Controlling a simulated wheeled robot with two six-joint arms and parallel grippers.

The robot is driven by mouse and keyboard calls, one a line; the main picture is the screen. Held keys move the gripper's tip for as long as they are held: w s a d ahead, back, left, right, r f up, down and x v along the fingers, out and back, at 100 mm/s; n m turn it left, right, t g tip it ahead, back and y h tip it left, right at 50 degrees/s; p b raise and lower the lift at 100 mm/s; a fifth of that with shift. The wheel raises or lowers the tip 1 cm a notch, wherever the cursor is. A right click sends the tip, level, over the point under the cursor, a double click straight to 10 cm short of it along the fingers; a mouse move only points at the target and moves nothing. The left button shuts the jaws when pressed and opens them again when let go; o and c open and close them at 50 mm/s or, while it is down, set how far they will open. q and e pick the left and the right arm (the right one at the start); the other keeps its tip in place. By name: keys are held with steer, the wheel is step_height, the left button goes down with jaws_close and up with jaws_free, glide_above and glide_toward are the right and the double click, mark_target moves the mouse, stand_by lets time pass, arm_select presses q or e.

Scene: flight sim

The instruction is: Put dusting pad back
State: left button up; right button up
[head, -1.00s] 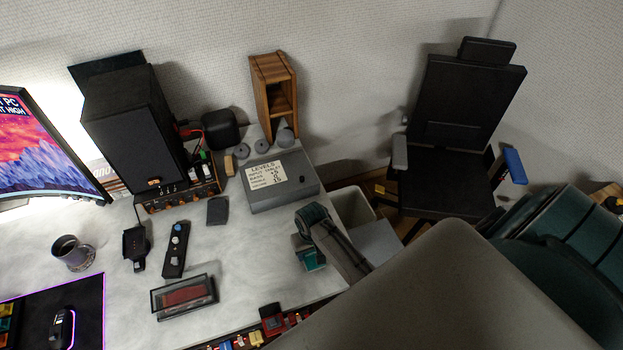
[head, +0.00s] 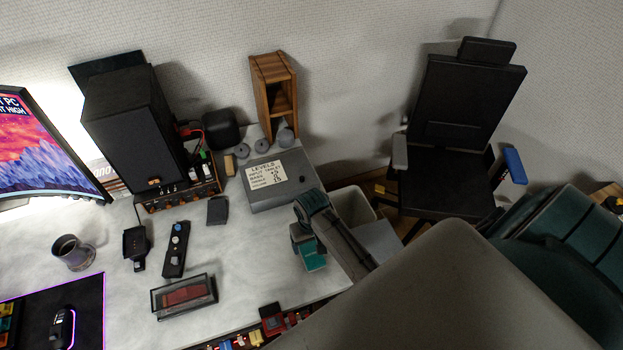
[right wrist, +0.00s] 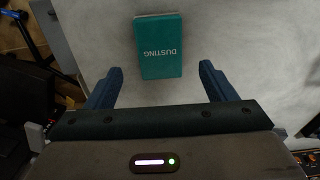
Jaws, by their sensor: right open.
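The teal dusting pad (head: 314,259) lies on the white desk near its right edge, partly hidden by my right arm in the head view. In the right wrist view the pad (right wrist: 160,48) shows its white "DUSTING" lettering, ahead of and between the fingers. My right gripper (right wrist: 160,72) is open and empty, with a blue finger to each side of the pad and clear gaps beside it. In the head view the right gripper (head: 304,236) is over the pad, its fingers mostly hidden. My left gripper is not in view.
A grey box labelled "LEVELS" (head: 284,182) stands behind the pad, with a wooden rack (head: 272,95) farther back. A pale bin (head: 352,206) is beyond the desk's right edge. A clear-lidded case (head: 184,296) lies left. Desk between the case and pad is clear.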

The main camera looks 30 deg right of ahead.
mark_target(312, 253)
step_height(312, 253, up, 6)
steer(key=shift+r, duration=0.25)
stand_by(0.5)
